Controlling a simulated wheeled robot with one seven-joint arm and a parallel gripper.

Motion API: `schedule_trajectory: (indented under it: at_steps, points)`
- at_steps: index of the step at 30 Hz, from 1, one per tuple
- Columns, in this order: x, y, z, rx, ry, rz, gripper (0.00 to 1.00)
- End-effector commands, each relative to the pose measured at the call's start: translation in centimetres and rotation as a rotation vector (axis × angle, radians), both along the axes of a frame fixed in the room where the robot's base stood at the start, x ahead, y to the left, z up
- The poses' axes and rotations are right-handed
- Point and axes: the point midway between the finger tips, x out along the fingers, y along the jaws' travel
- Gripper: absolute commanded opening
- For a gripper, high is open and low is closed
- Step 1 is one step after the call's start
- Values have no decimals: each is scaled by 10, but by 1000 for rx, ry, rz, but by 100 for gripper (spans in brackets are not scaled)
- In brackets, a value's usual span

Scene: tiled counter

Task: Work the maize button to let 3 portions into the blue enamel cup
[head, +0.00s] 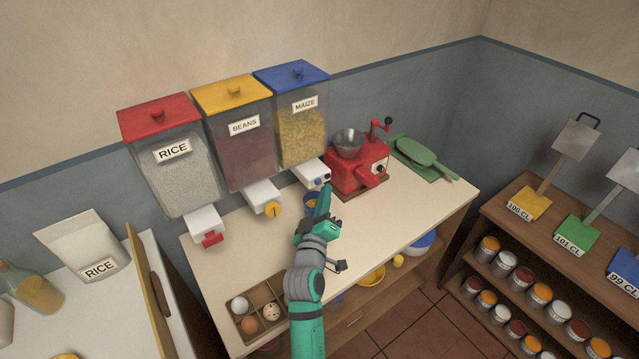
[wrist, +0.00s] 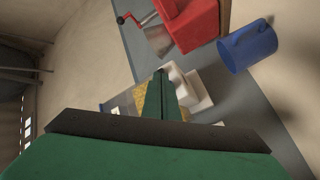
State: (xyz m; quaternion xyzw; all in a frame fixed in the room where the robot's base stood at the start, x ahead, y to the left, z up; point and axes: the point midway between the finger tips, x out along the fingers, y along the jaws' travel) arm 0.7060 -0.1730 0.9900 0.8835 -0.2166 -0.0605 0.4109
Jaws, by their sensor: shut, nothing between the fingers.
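The maize dispenser (head: 302,134) has a blue lid and a clear bin of yellow grain, and is the rightmost of the three. Its white outlet block (head: 309,173) carries a small blue button (head: 318,183). The block also shows behind my fingers in the wrist view (wrist: 193,92). The blue enamel cup (head: 309,201) stands under the outlet, partly hidden by my gripper; some yellow shows inside, the amount unclear. It is whole in the wrist view (wrist: 250,47). My gripper (head: 326,192) is shut and empty, close in front of the outlet; I cannot tell whether it touches the button.
The rice (head: 172,180) and beans (head: 240,150) dispensers stand to the left. A red grinder (head: 358,168) stands just right of my gripper. A box of eggs (head: 259,310) is at the counter's front left. The counter's right half (head: 420,205) is mostly clear.

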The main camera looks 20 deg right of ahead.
Motion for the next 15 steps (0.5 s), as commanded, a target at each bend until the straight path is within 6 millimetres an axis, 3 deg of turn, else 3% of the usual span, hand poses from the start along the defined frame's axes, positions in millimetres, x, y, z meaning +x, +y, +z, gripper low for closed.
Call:
schedule_trajectory:
  at_steps: [8, 15]
  points:
    - [-2, -1, 0, -1, 0, -1, 0]
    - [-21, -9, -1, 0, 0, -2, 0]
